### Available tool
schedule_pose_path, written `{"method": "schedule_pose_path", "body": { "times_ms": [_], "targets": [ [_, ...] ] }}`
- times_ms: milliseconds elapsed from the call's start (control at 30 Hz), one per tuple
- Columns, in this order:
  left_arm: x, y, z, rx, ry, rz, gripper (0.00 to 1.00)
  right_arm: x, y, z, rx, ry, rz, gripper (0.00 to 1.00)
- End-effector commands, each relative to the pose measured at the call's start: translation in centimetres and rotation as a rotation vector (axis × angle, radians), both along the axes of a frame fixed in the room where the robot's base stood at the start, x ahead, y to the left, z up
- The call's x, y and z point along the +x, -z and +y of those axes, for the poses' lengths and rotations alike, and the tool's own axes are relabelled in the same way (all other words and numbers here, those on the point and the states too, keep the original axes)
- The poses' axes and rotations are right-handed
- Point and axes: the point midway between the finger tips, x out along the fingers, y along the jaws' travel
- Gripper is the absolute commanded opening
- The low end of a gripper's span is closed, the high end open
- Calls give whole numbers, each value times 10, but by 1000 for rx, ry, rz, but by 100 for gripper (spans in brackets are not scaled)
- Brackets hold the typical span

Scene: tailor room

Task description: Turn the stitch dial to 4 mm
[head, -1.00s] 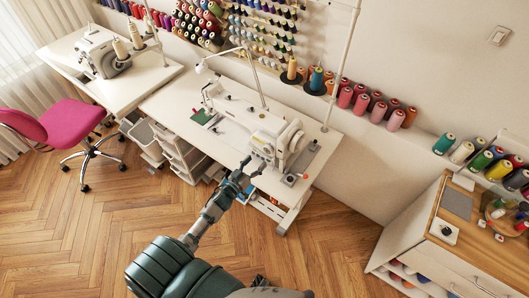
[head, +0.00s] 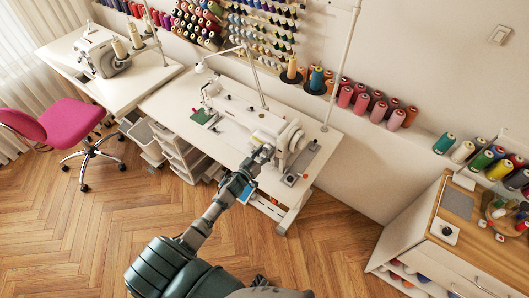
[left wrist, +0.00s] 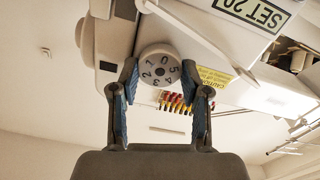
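The stitch dial (left wrist: 160,66) is a round, light-coloured knob with dark digits in the left wrist view. It sits on the body of the white sewing machine (head: 284,136). My left gripper (head: 264,152) is up against the machine's near side in the head view. In the left wrist view its fingers (left wrist: 160,78) are apart, one on each side of the dial. I cannot tell whether the fingertips touch it. The dial does not show clearly in the head view, and its set mark is not readable. My right gripper is in neither view.
The machine stands on a white table (head: 235,85) with a lamp and thread stand. A second sewing machine (head: 103,55) and a pink chair (head: 70,121) are at left. A wooden-topped cabinet (head: 448,215) with thread spools is at right. Open wooden floor lies in front.

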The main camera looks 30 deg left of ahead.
Motion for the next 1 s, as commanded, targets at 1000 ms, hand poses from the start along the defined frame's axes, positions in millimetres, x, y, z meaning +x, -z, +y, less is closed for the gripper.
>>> {"method": "schedule_pose_path", "body": {
  "times_ms": [1000],
  "targets": [
    [0,0,0,581,-3,-46,11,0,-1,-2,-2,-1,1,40]
  ]
}}
